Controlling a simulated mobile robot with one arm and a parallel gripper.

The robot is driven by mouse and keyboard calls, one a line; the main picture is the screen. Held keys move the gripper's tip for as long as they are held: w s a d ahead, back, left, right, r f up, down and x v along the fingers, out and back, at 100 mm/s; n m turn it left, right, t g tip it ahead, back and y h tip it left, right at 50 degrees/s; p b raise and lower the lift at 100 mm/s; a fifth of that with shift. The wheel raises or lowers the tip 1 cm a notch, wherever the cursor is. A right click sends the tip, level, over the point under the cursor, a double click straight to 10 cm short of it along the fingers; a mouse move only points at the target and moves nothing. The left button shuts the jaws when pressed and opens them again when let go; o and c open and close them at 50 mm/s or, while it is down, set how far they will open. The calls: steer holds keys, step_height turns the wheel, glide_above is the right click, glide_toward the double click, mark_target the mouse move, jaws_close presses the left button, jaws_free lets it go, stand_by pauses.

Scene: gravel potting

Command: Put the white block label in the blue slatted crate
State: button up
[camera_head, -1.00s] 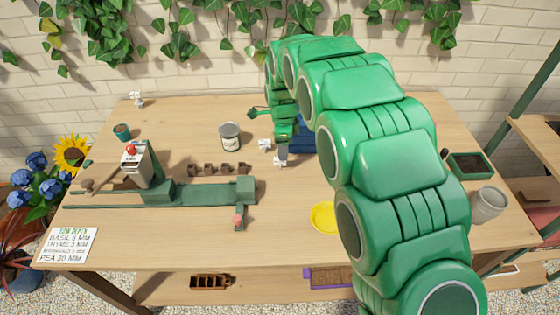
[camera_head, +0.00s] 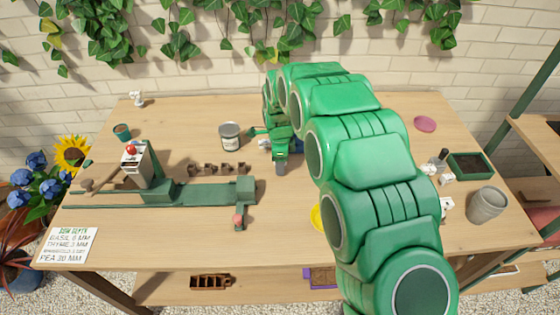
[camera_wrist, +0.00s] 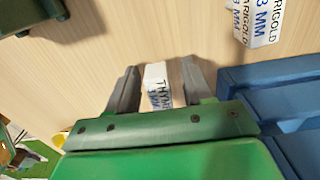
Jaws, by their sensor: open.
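A white block label (camera_wrist: 155,82) with "THYME" lettering stands on the table between the spread fingers of my open gripper (camera_wrist: 157,74); I cannot tell whether they touch it. A second white block label (camera_wrist: 262,18), lettered "MARIGOLD 3 MM", lies at the upper right of the wrist view, outside the fingers. The blue slatted crate (camera_wrist: 275,82) is close on the right in the wrist view. In the head view my gripper (camera_head: 280,167) is low over the table and hides the thyme block; the other white block (camera_head: 264,143) shows just behind it.
A grey tin (camera_head: 230,137) and a row of brown pots (camera_head: 217,168) are left of my gripper. A green press-like bench device (camera_head: 200,192) lies further left. A yellow dish (camera_head: 316,218) is in front, partly hidden. A grey pot (camera_head: 487,205) stands at the right.

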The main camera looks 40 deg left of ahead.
jaws_close()
